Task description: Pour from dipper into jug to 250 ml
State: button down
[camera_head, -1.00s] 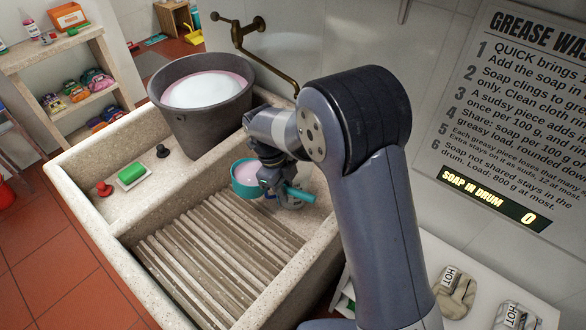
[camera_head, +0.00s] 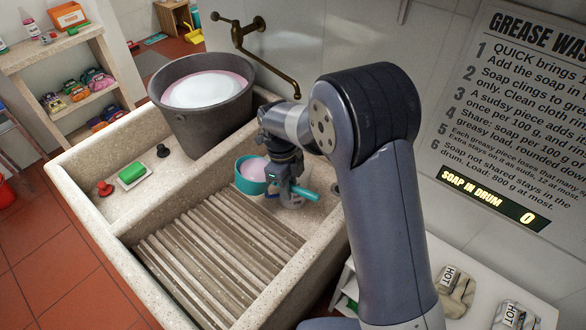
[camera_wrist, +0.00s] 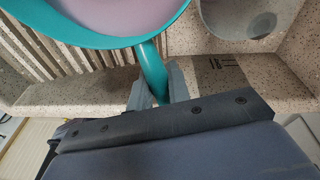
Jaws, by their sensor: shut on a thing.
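The teal dipper (camera_head: 250,188) holds a pale pink liquid. In the wrist view its wide teal bowl (camera_wrist: 120,42) fills the top left. My gripper (camera_head: 287,184) is shut on the dipper's handle (camera_head: 305,194); the handle (camera_wrist: 152,70) sits between the fingers in the wrist view. The dipper looks close to level. The clear jug (camera_head: 293,203) stands low beside the dipper, partly hidden by my gripper. In the wrist view the jug (camera_wrist: 213,32) is at the top right, beside the bowl. I cannot read its fill level.
A dark tub (camera_head: 205,128) of pale suds stands at the basin's back corner. The ribbed washboard (camera_head: 205,255) lies in front of the jug. A brass tap (camera_head: 262,55) hangs from the wall.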

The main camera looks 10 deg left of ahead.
jog(key=shift+w+d+g+y, duration=1.05)
jog(key=shift+d+g+y, duration=0.05)
jog(key=shift+d+y, duration=0.2)
dwell(2.1)
jog(key=shift+w+d+n+g+y+b, duration=0.15)
jog(key=shift+n+g+y+b, duration=0.15)
jog(key=shift+g+y+b, duration=0.35)
dwell(1.2)
